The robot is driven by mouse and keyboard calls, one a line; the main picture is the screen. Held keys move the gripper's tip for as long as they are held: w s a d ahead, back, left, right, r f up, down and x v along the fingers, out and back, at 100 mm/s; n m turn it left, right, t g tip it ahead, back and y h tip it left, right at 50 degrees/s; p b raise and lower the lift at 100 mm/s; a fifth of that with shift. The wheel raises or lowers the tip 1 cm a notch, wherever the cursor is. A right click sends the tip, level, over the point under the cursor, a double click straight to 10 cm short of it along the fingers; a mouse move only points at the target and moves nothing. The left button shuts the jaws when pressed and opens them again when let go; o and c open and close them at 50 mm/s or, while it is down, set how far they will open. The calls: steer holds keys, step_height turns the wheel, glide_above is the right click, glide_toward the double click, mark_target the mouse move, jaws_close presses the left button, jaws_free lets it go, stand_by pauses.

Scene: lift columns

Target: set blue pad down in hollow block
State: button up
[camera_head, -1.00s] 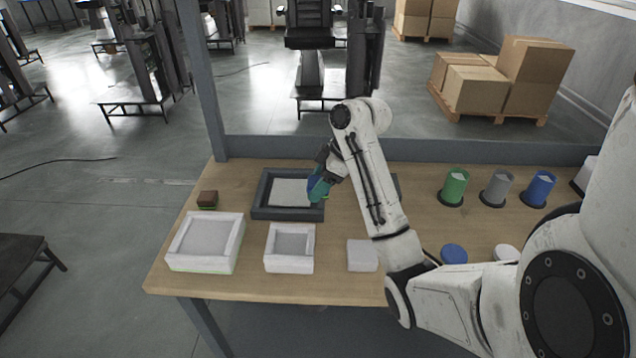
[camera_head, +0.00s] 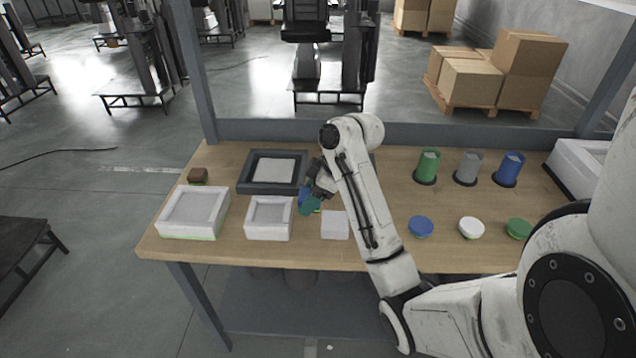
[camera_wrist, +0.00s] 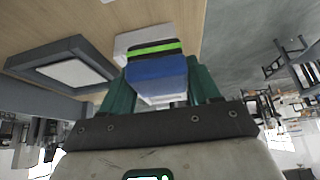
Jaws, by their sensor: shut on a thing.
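My gripper (camera_head: 311,203), with green fingers, is shut on the blue pad (camera_head: 302,194). In the wrist view the blue pad (camera_wrist: 157,72) sits between the fingers (camera_wrist: 160,90), with a bright green band and a dark strip at its far side. The smaller white hollow block (camera_head: 250,231) has a square recess and stands just left of the gripper. A larger white block with a shallow recess (camera_head: 164,228) stands farther left. The pad is held above the table, right of the smaller block's recess. The fingers hide part of the pad.
A dark grey tray (camera_head: 244,180) with a light inset lies behind the blocks. A brown block (camera_head: 198,175) is at the back left. Coloured cups (camera_head: 427,165) and round discs (camera_head: 421,226) are at the right.

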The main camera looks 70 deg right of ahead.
steer(key=w+a+f+m, duration=0.1)
steer(key=a+f, duration=0.4)
steer(key=a, duration=0.6)
steer(key=w+a+f+m+h, duration=0.1)
steer(key=w+a+f, duration=0.2)
steer(key=a+f, duration=0.3)
steer(key=w+a+f+m, duration=0.1)
steer(key=a+f, duration=0.5)
steer(key=a, duration=1.1)
steer(key=shift+w+h, duration=0.4)
steer(key=shift+w, duration=0.45)
